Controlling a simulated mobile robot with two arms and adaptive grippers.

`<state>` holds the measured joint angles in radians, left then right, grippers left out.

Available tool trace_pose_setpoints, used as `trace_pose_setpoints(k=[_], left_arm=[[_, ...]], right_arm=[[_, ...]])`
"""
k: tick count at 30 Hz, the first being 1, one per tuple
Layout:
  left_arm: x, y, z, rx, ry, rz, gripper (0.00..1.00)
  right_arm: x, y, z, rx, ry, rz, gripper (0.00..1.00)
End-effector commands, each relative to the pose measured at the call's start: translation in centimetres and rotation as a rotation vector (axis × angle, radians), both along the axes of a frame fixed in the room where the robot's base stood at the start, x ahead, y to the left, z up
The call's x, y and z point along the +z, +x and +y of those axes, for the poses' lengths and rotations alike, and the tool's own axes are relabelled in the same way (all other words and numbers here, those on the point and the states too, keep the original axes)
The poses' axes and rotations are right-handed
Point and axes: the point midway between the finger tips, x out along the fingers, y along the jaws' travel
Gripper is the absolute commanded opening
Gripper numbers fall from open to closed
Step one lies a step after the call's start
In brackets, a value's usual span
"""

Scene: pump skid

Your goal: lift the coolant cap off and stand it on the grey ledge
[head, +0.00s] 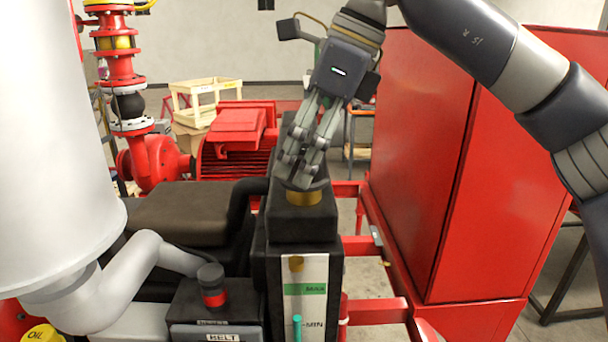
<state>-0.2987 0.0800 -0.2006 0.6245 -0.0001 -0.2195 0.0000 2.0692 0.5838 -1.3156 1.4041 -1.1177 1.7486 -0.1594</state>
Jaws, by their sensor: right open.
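A black coolant tank (303,225) stands upright in the middle, with a MAX and MIN level strip on its front. A brass-coloured neck (304,198) rises from its top. A dark coolant cap (321,184) shows just above the neck, mostly hidden by my right gripper. My right gripper (301,165) comes down from above, open, with its fingers over and around the cap. I cannot tell whether the fingers touch it. I cannot surely pick out the grey ledge; a pale grey block (125,327) shows at the lower left. My left gripper is not in view.
A large red cabinet (425,160) stands close on the right. A black-and-red knob (211,286) sits on a box labelled BELT left of the tank. A large grey cylinder (50,130) and pipe fill the left. A yellow OIL cap (42,334) is at bottom left.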

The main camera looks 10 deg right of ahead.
Motion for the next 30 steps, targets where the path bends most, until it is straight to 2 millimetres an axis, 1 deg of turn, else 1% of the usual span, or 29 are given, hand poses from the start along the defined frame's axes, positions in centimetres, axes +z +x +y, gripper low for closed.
trace_pose_setpoints(k=[3, 4, 5, 6, 8, 9, 11, 23, 26, 30], left_arm=[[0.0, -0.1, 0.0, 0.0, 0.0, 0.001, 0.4], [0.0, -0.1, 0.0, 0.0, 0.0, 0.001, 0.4], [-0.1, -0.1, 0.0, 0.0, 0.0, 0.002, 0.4], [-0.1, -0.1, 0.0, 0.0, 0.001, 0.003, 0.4], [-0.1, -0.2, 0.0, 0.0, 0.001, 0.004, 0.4], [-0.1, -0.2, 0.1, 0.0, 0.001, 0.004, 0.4], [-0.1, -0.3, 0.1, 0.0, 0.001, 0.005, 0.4], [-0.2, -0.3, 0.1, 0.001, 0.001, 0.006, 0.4], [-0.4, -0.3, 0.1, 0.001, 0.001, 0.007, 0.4], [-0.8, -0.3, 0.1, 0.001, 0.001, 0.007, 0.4]], right_arm=[[0.0, 0.0, 0.0, 0.0, 0.0, 0.0, 0.71], [0.0, 0.0, 0.0, 0.0, 0.0, 0.0, 0.68], [0.0, 0.0, 0.0, 0.0, 0.0, 0.0, 0.62], [0.0, 0.0, 0.0, 0.0, 0.0, 0.0, 0.53], [0.0, 0.0, 0.0, 0.0, 0.0, 0.0, 0.39], [0.0, 0.0, 0.0, 0.0, 0.0, 0.0, 0.3], [0.0, 0.0, 0.0, 0.0, 0.0, 0.0, 0.18], [0.3, 0.0, 0.0, 0.0, 0.001, 0.0, 0.18], [0.8, 0.0, 0.0, 0.0, 0.001, -0.001, 0.18], [2.0, 0.0, 0.1, 0.0, 0.002, -0.001, 0.18]])
